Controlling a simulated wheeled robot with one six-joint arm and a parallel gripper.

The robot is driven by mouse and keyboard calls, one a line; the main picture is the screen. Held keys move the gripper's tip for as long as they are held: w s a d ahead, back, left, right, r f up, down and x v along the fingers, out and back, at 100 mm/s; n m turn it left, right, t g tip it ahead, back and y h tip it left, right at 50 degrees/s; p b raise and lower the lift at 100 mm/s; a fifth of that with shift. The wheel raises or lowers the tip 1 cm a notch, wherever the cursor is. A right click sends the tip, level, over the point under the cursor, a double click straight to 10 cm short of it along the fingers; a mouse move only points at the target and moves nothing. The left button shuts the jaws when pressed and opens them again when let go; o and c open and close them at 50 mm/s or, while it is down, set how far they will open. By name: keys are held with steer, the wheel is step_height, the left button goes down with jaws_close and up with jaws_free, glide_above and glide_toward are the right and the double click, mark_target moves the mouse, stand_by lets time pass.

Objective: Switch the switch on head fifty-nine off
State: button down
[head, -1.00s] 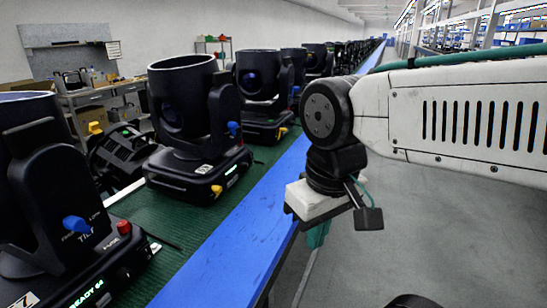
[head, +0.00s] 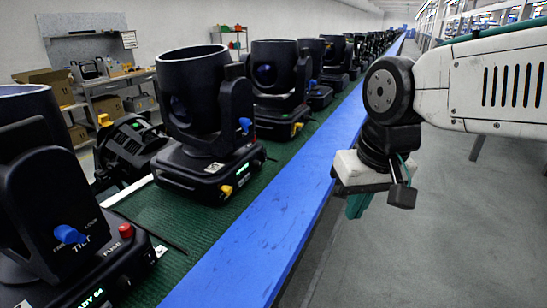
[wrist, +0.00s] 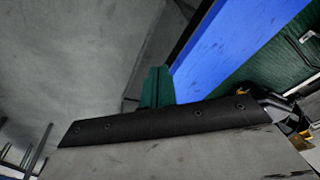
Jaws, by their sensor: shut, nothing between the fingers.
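Black moving-head lights stand in a row on the green belt in the head view. The nearest head (head: 50,220), cut by the left edge, has a blue knob (head: 69,234) near the lettering TILT, a red knob (head: 126,230) and a partly cut display ending in 64. The second head (head: 205,110) has a blue knob (head: 245,124), a yellow knob (head: 226,190) and a small lit display. I cannot read which is fifty-nine. My gripper (head: 357,205), with teal fingers, is shut and empty beyond the blue edge, apart from the heads. The fingers also show in the wrist view (wrist: 157,88).
A blue rail (head: 270,215) runs along the belt (head: 185,232). More heads (head: 275,90) recede behind. A black fixture (head: 130,148) lies beside the belt's far side. A bench (head: 110,85) stands at the back left. The grey floor at right is open.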

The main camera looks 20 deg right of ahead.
mark_target(265, 156)
steer(key=w+m+t, duration=0.4)
steer(key=w+m, duration=0.2)
steer(key=w, duration=2.1)
steer(key=shift+w+d+m+t+y, duration=0.15)
steer(key=shift+w+m+t+y, duration=0.1)
steer(key=shift+m+t+y, duration=0.05)
steer(key=shift+f, duration=0.1)
steer(key=x, duration=0.9)
steer(key=shift+f, duration=0.3)
steer(key=w+a, duration=0.2)
steer(key=shift+w+a+f, duration=0.15)
steer(key=shift+w+f, duration=0.15)
steer(key=shift+f, duration=0.05)
steer(key=shift+w+a, duration=0.3)
steer(key=shift+w, duration=0.05)
